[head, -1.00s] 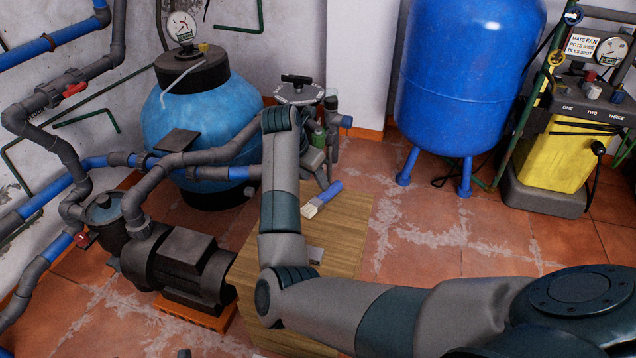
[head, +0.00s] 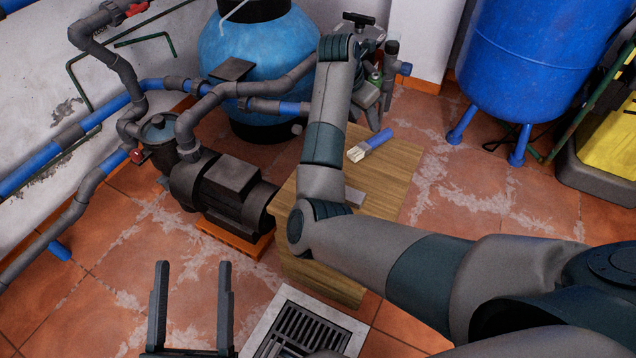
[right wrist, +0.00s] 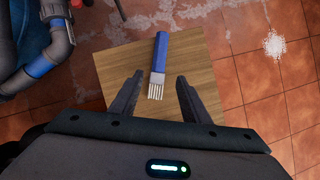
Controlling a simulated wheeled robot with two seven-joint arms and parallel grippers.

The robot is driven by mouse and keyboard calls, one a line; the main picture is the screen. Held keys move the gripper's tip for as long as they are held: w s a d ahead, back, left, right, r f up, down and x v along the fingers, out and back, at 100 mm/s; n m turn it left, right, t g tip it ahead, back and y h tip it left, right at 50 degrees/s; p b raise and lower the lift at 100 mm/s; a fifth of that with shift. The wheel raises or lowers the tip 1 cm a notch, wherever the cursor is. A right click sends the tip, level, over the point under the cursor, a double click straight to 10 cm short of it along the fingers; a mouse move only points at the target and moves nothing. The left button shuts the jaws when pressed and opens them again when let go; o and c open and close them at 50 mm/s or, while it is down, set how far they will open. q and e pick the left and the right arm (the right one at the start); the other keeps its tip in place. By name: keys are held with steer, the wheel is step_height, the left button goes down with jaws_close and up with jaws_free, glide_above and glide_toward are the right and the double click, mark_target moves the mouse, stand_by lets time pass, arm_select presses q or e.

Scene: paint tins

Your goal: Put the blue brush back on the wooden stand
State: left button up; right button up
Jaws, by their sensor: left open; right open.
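The blue brush (head: 376,140) lies flat on top of the wooden stand (head: 392,185), its pale bristles toward the lower left in the head view. In the right wrist view the brush (right wrist: 160,52) also lies on the wooden stand (right wrist: 205,75), bristles toward me. My right gripper (right wrist: 160,78) is open and empty there, its fingers appearing on either side of the bristles; the height gap is hard to judge. My left gripper (head: 193,265) is open and empty, in front of the stand to the left.
A dark pump (head: 222,190) stands left of the stand, a blue tank (head: 258,65) behind. A floor drain (head: 300,325) is in front.

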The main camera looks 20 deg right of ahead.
steer(key=s+d+r+n+g+h, duration=0.1)
steer(key=s+d+r+h, duration=0.1)
steer(key=s+d+h, duration=0.7)
steer(key=s+r+n+t+h, duration=0.3)
steer(key=s+r+n+h, duration=0.45)
steer(key=r, duration=0.35)
steer(key=s+a+r+n+t+y, duration=0.2)
steer(key=a+n+t+y, duration=0.1)
steer(key=a+n+t, duration=0.65)
steer(key=s+a+r+n+t+y, duration=0.1)
steer(key=s+a+n+t+y, duration=0.1)
steer(key=a+n+t, duration=0.7)
steer(key=s+a+f+n+y, duration=0.3)
steer(key=s+a+n+y, duration=0.3)
steer(key=a+n+y, duration=0.4)
steer(key=s+a+f+n+y, duration=0.4)
steer(key=s+a+n+y, duration=0.2)
steer(key=a+n+y, duration=0.4)
steer(key=n+g+y, duration=0.1)
steer(key=n+y, duration=0.3)
steer(key=n, duration=0.2)
steer(key=shift+s+a+n, duration=0.15)
steer(key=shift+a+n, duration=0.15)
steer(key=shift+a, duration=0.05)
